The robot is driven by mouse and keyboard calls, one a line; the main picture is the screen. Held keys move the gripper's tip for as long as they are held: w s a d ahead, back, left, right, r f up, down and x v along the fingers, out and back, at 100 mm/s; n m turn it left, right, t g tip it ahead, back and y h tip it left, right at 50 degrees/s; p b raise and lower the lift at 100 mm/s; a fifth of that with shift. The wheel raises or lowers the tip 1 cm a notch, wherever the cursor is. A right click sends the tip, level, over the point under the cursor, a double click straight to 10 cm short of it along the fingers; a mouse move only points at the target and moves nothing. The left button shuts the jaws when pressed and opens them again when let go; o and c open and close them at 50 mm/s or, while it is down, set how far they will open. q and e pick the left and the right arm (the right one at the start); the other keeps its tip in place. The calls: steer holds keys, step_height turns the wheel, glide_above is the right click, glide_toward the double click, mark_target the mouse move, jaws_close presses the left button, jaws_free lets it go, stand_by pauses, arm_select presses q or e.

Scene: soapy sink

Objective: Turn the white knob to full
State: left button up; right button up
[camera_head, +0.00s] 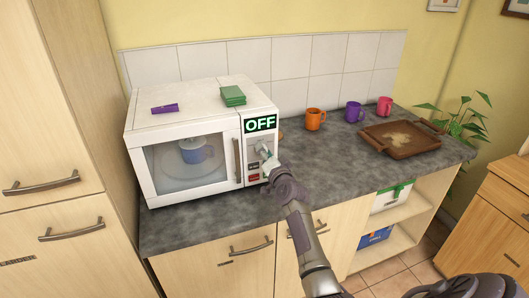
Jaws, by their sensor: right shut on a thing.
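A white microwave (190,100) stands on the grey counter, its display (261,124) reading OFF in green letters. Its control panel is on the right side of its front, beside the door handle (238,160). The white knob (262,147) is on this panel, mostly hidden by my right gripper (265,155). My right gripper reaches the panel from below right and is shut on the knob. The knob's pointing direction cannot be made out. A blue-grey mug (194,150) shows behind the door window. My left gripper is not in view.
A purple object (165,109) and green sponges (233,96) lie on top of the microwave. Orange (315,120), purple (354,112) and pink (385,106) mugs and a brown tray (375,145) stand to the right. The counter (330,165) before them is clear.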

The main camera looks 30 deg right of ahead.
steer(key=m, duration=0.7)
steer(key=m+p, duration=0.1)
steer(key=m, duration=0.2)
steer(key=shift+f+m, duration=0.25)
steer(key=shift+m, duration=0.35)
steer(key=o, duration=1.1)
steer(key=shift+o, duration=0.2)
steer(key=v, duration=1.2)
steer(key=shift+a, duration=0.1)
